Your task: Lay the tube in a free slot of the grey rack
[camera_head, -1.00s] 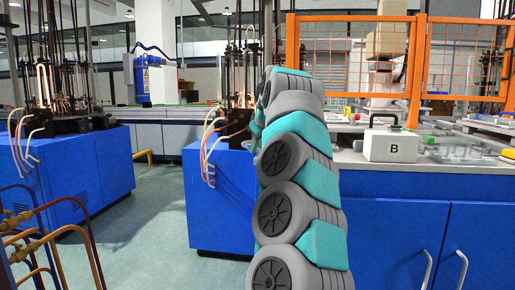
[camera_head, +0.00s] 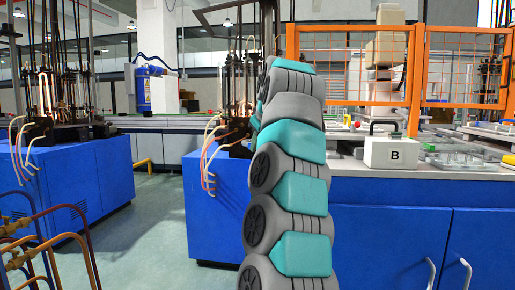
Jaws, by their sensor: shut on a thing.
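My own grey and teal arm stands in the middle of the head view and reaches up and away. My gripper is hidden behind the arm's upper links, so neither its fingers nor anything held in them shows. I cannot make out the tube in this view. I cannot pick out the grey rack for certain either. Part of the counter behind the arm is hidden.
A white box marked B (camera_head: 391,152) stands on the right counter (camera_head: 345,168) above blue cabinets (camera_head: 390,232). Clear trays (camera_head: 462,158) lie beside it. An orange mesh fence (camera_head: 417,80) stands behind. Blue machines (camera_head: 75,185) with hoses stand left. Floor (camera_head: 160,220) between is clear.

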